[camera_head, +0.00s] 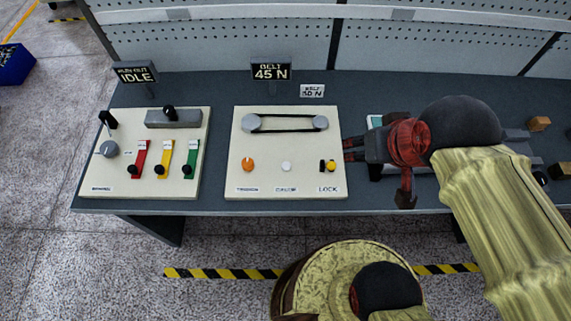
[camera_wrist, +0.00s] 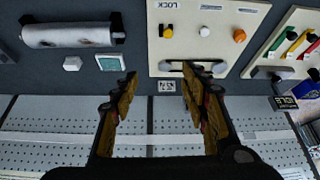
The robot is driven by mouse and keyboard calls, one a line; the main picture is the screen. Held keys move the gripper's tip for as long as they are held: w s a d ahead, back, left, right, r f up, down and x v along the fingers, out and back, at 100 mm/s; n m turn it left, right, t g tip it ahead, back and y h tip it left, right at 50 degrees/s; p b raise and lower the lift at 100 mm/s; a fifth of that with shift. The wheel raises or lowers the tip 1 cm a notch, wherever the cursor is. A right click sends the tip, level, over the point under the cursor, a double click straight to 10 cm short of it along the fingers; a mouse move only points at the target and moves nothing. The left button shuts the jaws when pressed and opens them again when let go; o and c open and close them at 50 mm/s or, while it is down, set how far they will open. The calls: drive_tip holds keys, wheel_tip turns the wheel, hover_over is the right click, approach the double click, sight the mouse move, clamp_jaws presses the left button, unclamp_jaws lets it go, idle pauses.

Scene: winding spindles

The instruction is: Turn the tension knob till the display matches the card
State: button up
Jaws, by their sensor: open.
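The belt panel (camera_head: 290,181) stands mid-bench, with a black belt around two grey pulleys. Its orange tension knob (camera_head: 247,164) is at the lower left; it also shows in the wrist view (camera_wrist: 239,35). A white knob (camera_head: 286,166) and a yellow lock piece (camera_head: 331,166) sit to its right. The display (camera_head: 271,72) behind the panel reads BELT 45 N. The small white card (camera_head: 312,91) beside it seems to read 30 N, its first digit blurred. My gripper (camera_head: 348,150) is open and empty at the panel's right edge, apart from the orange knob; its fingers show in the wrist view (camera_wrist: 159,74).
Left is another panel (camera_head: 120,185) with red, yellow and green levers and an IDLE display (camera_head: 135,73). A pegboard wall (camera_head: 215,45) rises behind. My arm covers part of the right bench, where small wooden blocks (camera_head: 539,124) lie. Bare bench separates the two panels.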

drive_tip(key=c, duration=1)
clamp_jaws()
idle(0.7)
